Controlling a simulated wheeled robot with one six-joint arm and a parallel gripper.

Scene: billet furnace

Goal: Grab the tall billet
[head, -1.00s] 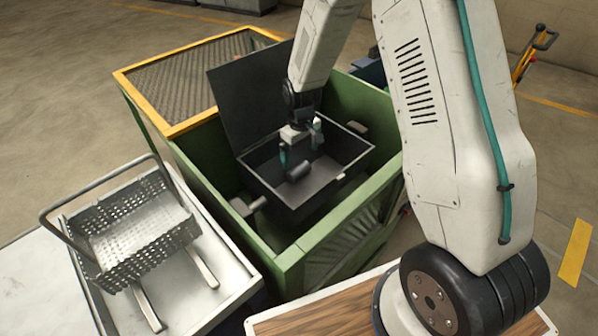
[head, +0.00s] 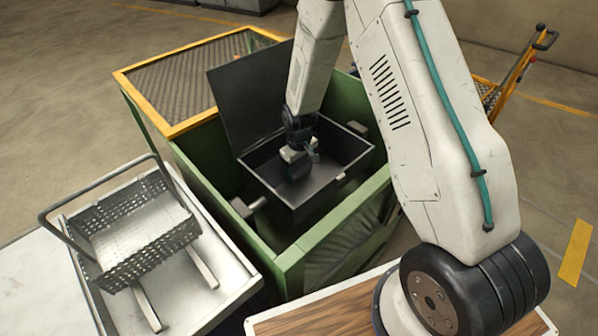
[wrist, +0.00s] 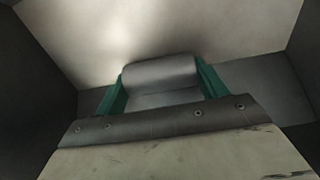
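A dark grey cylindrical billet (wrist: 160,73) shows in the wrist view between the two teal fingers of my gripper (wrist: 160,90). One finger lies along each side with hardly any visible gap; I cannot tell whether they press on it. In the head view the gripper (head: 299,158) points down inside the open dark box, and the billet (head: 298,173) shows as a small dark shape below it, largely covered. Its lower end and the far finger's contact are hard to make out.
The dark box (head: 268,186) has raised walls and an upright lid (head: 252,95) behind it. It sits inside a green frame (head: 290,262) with a yellow-edged mesh top (head: 190,85). A perforated metal basket (head: 135,225) stands on the table at left.

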